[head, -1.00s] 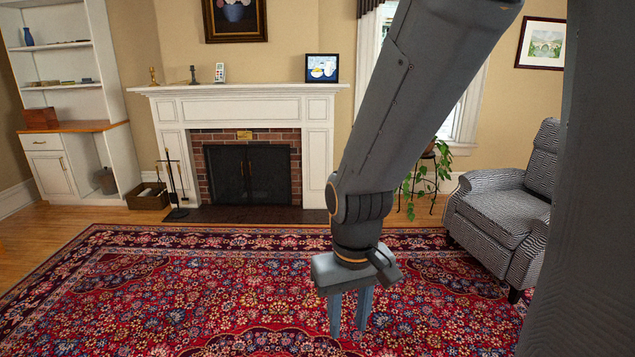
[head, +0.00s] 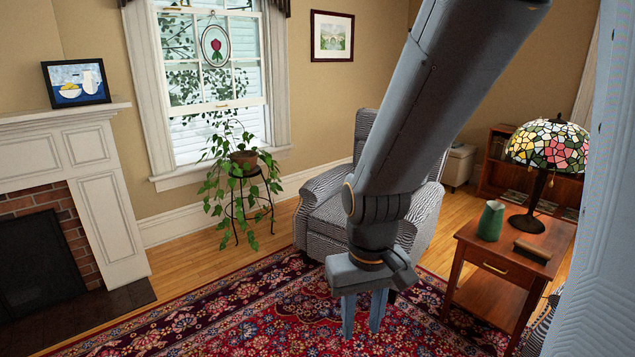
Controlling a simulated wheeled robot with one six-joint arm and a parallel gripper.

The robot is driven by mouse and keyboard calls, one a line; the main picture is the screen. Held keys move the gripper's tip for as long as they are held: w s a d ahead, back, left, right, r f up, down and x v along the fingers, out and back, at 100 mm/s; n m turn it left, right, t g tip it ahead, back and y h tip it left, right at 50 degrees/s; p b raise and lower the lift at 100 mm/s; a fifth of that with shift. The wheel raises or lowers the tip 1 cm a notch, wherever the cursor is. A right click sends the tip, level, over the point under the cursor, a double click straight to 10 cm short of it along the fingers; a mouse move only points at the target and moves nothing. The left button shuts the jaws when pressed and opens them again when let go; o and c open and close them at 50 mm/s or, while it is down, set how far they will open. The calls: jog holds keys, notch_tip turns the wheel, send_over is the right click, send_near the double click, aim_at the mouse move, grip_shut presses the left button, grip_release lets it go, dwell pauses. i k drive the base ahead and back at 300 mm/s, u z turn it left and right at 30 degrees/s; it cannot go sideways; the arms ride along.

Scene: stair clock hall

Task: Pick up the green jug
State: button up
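The green jug (head: 491,221) stands upright on a small wooden side table (head: 468,239) at the right of the head view, beside a stained-glass lamp. My gripper (head: 363,313) hangs with its fingers pointing down, to the left of the table and lower in the picture. Its two fingers are apart with nothing between them. The jug is in full view and apart from the gripper.
The lamp (head: 547,147) and a small brown object (head: 532,250) share the tabletop with the jug. A striped armchair (head: 326,219) stands behind my arm. A plant stand (head: 243,202) is by the window. The patterned rug (head: 260,312) is clear.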

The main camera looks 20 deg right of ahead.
aim_at(490, 224)
jog(key=z, duration=0.95)
jog(key=i, duration=1)
jog(key=z, duration=1)
jog(key=i, duration=0.65)
jog(key=z, duration=0.1)
